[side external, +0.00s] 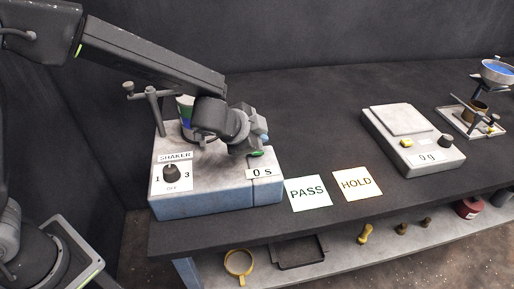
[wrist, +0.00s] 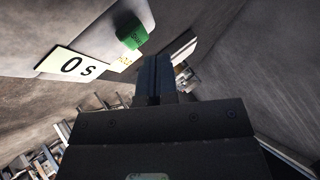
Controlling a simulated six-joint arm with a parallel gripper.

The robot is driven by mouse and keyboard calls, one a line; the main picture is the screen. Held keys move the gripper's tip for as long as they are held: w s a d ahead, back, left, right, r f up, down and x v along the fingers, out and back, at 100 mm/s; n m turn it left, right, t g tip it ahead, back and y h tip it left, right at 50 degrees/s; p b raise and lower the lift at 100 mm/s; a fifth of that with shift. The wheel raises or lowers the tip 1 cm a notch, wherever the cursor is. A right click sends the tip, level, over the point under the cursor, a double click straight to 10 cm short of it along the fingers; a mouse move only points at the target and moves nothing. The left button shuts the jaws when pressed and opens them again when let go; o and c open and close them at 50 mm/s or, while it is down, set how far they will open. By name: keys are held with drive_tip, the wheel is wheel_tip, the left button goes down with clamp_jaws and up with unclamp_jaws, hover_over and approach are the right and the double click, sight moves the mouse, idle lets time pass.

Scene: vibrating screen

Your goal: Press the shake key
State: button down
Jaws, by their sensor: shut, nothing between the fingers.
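The shaker (side external: 205,200) is a pale box with a blue-grey front at the left of the bench. Its display (side external: 262,172) reads 0 s. A green key (side external: 257,154) sits just above the display, partly hidden by my gripper (side external: 257,143). In the wrist view the green key (wrist: 132,34) bears small lettering and lies near the 0 s label (wrist: 76,67). My gripper (wrist: 155,66) is shut and empty, with its tips to the lower right of the key. I cannot tell whether they touch it.
A dark knob (side external: 171,173) marked 1, 3 and OFF is on the shaker's front left. A clamp post (side external: 152,105) stands behind it. PASS (side external: 308,193) and HOLD (side external: 357,183) cards lie to the right. A scale (side external: 412,138) reading 0 g stands farther right.

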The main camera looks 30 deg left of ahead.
drive_tip(key=shift+f, duration=0.2)
drive_tip(key=shift+f, duration=0.25)
drive_tip(key=shift+f, duration=0.5)
idle(0.6)
drive_tip(key=shift+r, duration=0.9)
drive_tip(key=shift+r, duration=2.55)
